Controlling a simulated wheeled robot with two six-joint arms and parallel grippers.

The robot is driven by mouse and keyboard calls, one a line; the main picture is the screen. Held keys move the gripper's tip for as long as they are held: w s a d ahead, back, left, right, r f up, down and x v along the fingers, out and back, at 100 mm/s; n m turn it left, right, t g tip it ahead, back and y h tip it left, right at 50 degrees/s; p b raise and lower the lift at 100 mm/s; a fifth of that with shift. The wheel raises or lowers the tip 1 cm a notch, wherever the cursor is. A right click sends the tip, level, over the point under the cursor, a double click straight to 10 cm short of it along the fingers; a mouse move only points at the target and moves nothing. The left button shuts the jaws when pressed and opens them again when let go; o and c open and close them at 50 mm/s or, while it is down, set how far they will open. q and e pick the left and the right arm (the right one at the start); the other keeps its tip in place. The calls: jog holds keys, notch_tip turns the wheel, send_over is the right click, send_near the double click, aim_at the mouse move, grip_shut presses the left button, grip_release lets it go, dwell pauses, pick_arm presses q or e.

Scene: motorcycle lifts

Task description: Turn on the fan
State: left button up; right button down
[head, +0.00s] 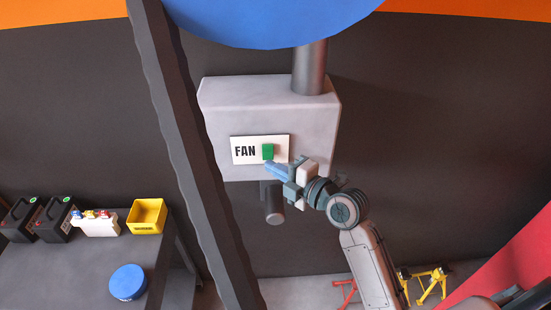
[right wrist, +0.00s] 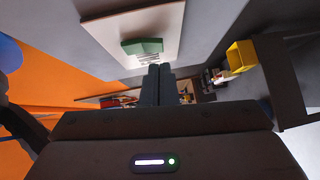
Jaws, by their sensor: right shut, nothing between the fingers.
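The fan switch is a white plate (head: 242,151) lettered FAN with a green button (head: 268,151). The plate is on the front of a grey box on the dark wall. My right gripper (head: 268,167) is shut and empty, its fingertips just below the green button in the head view. In the right wrist view the shut fingers (right wrist: 158,70) point toward the plate (right wrist: 105,35), and the green button (right wrist: 142,46) stands out just beyond the tips. I cannot tell whether they touch. My left gripper is not in view.
The grey box (head: 225,100) has a pipe (head: 310,68) above it. A dark post (head: 185,140) stands left of the switch. A table (head: 70,265) at the left holds black cases, a yellow bin (head: 147,215) and a blue disc (head: 128,282). A red surface (head: 515,255) is at the right.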

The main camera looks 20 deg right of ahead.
jog(key=shift+w+d+f, duration=0.1)
jog(key=shift+w+d, duration=0.25)
jog(key=shift+w, duration=0.3)
jog(key=shift+a, duration=0.15)
jog(key=shift+w+f+b, duration=0.15)
jog(key=shift+f+b, duration=0.25)
jog(key=shift+b, duration=0.8)
jog(key=shift+r, duration=0.3)
